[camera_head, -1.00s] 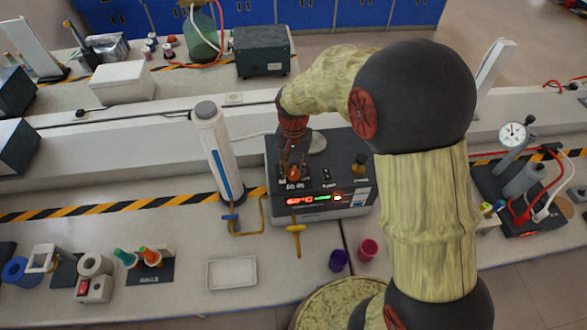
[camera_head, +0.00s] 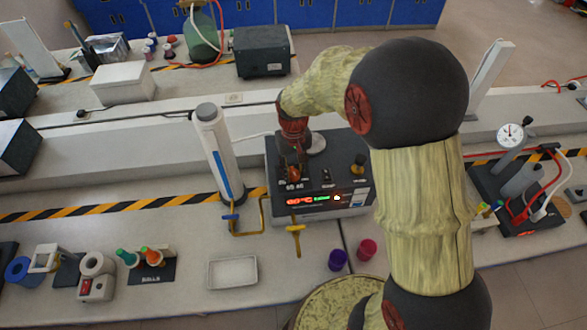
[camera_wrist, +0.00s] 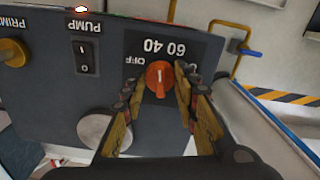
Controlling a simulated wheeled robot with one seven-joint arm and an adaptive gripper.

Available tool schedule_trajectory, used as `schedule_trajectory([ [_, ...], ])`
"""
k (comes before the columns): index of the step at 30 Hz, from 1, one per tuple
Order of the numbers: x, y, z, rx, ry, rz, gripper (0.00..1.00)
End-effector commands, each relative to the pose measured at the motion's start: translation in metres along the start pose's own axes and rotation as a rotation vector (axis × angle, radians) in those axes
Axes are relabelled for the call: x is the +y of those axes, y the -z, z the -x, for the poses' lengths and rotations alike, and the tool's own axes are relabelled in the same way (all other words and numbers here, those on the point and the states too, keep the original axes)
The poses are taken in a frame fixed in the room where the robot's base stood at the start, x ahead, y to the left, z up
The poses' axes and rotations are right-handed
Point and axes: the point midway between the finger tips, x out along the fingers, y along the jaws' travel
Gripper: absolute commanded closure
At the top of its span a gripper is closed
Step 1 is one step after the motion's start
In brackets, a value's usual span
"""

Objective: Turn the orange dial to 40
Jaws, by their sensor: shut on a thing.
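The orange dial (camera_wrist: 159,79) is on the dark panel of a box-shaped instrument (camera_head: 345,180). In the wrist view the panel is upside down, with numbers 40 and 60 just above the dial and OFF at its upper left. The dial's white mark stands nearly upright in the picture, toward the numbers; its exact setting is hard to tell. My gripper (camera_wrist: 157,92) is shut on the dial, one finger on each side. In the head view my gripper (camera_head: 293,165) comes down on the panel's left part and the dial is partly hidden.
A pump switch (camera_wrist: 86,57), a round grey knob (camera_wrist: 97,128) and a yellow knob (camera_wrist: 13,52) share the panel. A red display (camera_head: 300,202) is lit on the front. A white column (camera_head: 217,150) stands close left; purple (camera_head: 338,260) and pink (camera_head: 367,249) cups stand in front.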

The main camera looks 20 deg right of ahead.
Motion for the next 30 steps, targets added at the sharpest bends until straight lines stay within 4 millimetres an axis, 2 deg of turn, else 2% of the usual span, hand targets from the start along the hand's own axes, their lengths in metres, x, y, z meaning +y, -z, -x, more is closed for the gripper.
schedule_trajectory([
  [11,-0.0001,0.0007,0.0008,0.002,0.000,0.172,0.96],
  [27,-0.0002,0.0008,0.0006,0.002,0.000,0.201,0.96],
  [28,-0.0002,0.0008,0.0006,0.002,0.000,0.201,0.70],
  [30,-0.0001,0.0008,0.0006,0.002,0.000,0.200,0.66],
])
